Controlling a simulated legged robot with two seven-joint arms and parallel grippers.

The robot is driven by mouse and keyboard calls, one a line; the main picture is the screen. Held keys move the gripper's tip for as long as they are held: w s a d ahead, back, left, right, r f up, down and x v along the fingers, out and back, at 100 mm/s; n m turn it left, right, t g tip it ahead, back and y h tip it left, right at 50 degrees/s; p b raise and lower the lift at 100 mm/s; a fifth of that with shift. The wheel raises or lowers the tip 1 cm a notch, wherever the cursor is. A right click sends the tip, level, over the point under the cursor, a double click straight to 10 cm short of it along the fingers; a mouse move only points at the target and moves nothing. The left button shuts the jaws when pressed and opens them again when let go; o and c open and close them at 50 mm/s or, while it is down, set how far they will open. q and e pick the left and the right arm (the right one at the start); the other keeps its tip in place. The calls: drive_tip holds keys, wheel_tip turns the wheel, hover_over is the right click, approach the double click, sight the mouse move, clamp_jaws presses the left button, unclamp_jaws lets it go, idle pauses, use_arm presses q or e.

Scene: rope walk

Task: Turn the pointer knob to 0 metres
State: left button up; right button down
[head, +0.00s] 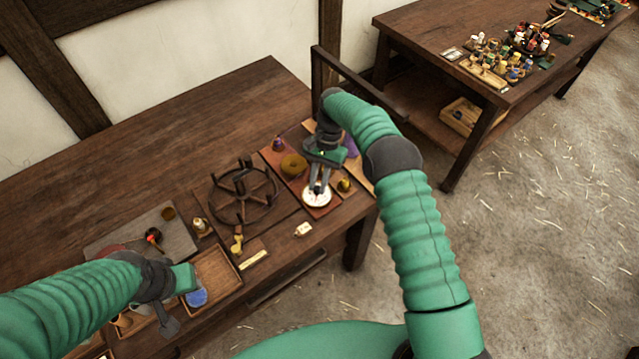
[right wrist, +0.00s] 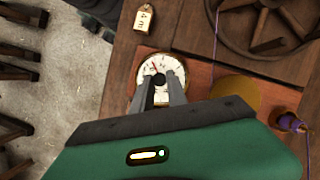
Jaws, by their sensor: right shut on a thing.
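The pointer knob is a small dark knob (right wrist: 160,82) at the middle of a round white dial (head: 318,201) with a brass rim. The dial lies on a reddish board near the table's front right corner. It also shows in the right wrist view (right wrist: 147,66), with a thin red mark near its top. My right gripper (head: 317,187) points down over the dial, its fingers shut on the knob. The scale figures are too small to read, and the fingers hide part of the face. My left gripper (head: 172,318) hangs over the trays at the lower left; its jaws are unclear.
A dark spoked wheel (head: 243,194) lies left of the dial. A yellow-brown coil (head: 293,165) and a small brass piece (head: 345,185) stand close to the right gripper. A paper tag (right wrist: 144,18) reads "4 m". The table's back left is clear.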

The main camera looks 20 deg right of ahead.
use_arm(q)
drive_tip(key=shift+f+b, duration=0.45)
drive_tip(key=shift+f, duration=0.1)
use_arm(e)
drive_tip(key=shift+a+n+g+h, duration=0.2)
drive_tip(key=shift+n+g+h, duration=0.25)
drive_tip(key=shift+n, duration=1.15)
use_arm(q)
drive_tip(key=shift+a, duration=0.15)
use_arm(e)
drive_tip(key=c, duration=1.3)
unclamp_jaws()
